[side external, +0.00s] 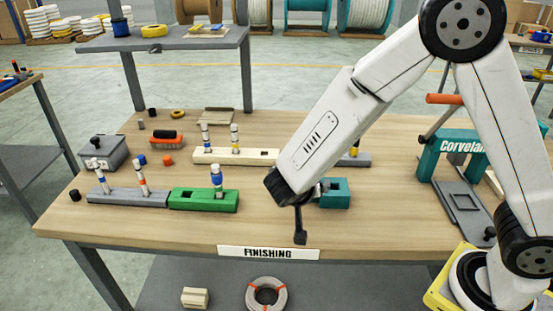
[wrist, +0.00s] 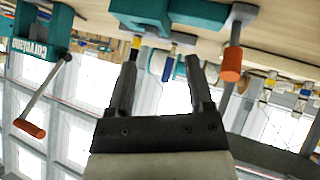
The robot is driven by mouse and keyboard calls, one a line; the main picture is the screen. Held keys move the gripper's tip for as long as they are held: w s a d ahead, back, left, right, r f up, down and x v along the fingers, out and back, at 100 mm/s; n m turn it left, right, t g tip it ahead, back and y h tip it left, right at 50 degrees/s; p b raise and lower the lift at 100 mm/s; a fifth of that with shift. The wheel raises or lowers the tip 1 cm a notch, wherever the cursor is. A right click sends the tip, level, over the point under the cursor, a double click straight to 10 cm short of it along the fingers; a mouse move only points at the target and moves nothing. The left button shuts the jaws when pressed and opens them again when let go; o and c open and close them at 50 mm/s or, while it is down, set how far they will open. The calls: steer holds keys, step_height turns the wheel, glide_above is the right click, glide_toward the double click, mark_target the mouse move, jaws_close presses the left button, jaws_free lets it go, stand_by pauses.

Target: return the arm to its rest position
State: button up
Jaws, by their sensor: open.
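My gripper (side external: 299,236) points down above the front edge of the wooden table (side external: 150,215), near the FINISHING label, in the side external view. I cannot tell its exact height there. In the wrist view my gripper (wrist: 161,62) has its two dark fingers apart, with a clear gap and nothing held between them. A teal block (side external: 338,196) lies just behind and to the right of the gripper, partly hidden by my arm. Teal parts (wrist: 150,12) show beyond the fingers in the wrist view.
A green block (side external: 200,201), a grey block (side external: 118,196) and a cream block (side external: 230,156) hold upright rope ends, left of my arm. A teal Corvelan press (side external: 455,150) with an orange handle (side external: 444,99) stands right. A grey shelf (side external: 170,42) rises behind. The left front table edge is clear.

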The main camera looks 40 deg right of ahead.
steer(key=s+d+r+n+y, duration=0.2)
steer(key=s+d+n+y, duration=0.1)
steer(key=s+n+y, duration=0.5)
steer(key=shift+s+n+g+y, duration=0.35)
steer(key=shift+s+y, duration=0.25)
steer(key=shift+s, duration=0.35)
steer(key=shift+d, duration=0.1)
stand_by(1.0)
